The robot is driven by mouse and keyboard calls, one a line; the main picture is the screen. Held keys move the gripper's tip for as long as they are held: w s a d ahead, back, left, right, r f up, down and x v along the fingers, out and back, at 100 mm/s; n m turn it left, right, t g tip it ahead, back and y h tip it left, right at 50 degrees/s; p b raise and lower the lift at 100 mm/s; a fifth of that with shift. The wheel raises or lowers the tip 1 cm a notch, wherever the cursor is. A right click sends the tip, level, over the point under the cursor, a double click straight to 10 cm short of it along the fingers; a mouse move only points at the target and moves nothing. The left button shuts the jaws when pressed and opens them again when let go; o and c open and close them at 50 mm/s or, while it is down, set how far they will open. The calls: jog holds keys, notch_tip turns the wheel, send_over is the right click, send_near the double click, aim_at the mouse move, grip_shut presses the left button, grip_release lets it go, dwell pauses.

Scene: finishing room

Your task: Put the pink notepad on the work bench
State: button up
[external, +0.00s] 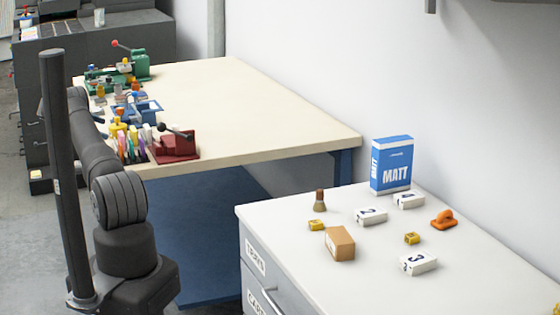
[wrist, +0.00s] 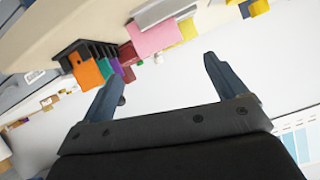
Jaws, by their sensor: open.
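In the wrist view, a flat pink rectangle that looks like the pink notepad (wrist: 153,35) shows at the top, beyond my fingertips. My gripper (wrist: 166,69) is open, with nothing between its two fingers. The notepad is apart from both fingers. In the external view, the work bench (external: 235,100) is the cream-topped table with blue legs, and its middle is bare. My gripper cannot be made out in that view, and I cannot pick out the notepad there for certain.
A dark rack (wrist: 88,52) with orange, purple and green pieces is left of the notepad. A red vise (external: 175,145) and other tools crowd the bench's left edge. A white cabinet (external: 290,285) at right holds a blue MATT box (external: 391,165) and small boxes.

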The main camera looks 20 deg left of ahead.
aim_at(130, 135)
jog(key=shift+v, duration=1.7)
jog(key=shift+w, duration=0.1)
jog(key=x, duration=1.2)
jog(key=shift+d+f, duration=0.1)
jog(key=shift+f, duration=0.4)
jog(key=shift+r, duration=0.45)
